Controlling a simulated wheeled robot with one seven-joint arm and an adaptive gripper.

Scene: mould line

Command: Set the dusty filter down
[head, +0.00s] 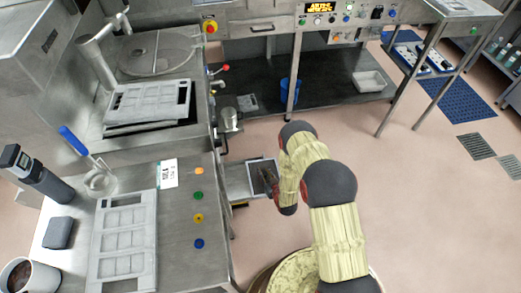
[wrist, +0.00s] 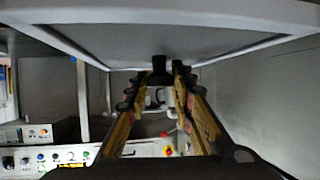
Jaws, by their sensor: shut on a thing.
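The dusty filter (head: 259,168) is a flat grey panel with a pale frame, in the middle of the head view. My gripper (head: 270,184) is shut on its near edge, and my arm hides part of that side. In the wrist view the filter (wrist: 190,40) spans the top of the picture, grey inside its light frame. The fingertips of my gripper (wrist: 165,70) meet at the filter's edge there. The filter appears beside or over a small steel ledge (head: 236,182); I cannot tell whether it touches it.
A steel counter (head: 185,225) with coloured buttons stands at left, carrying a pale slotted mould (head: 125,240). Another slotted mould (head: 150,102) lies behind it. A control bench (head: 270,28) is at the back, with a blue bin (head: 290,90) below. The floor (head: 430,200) at right is open.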

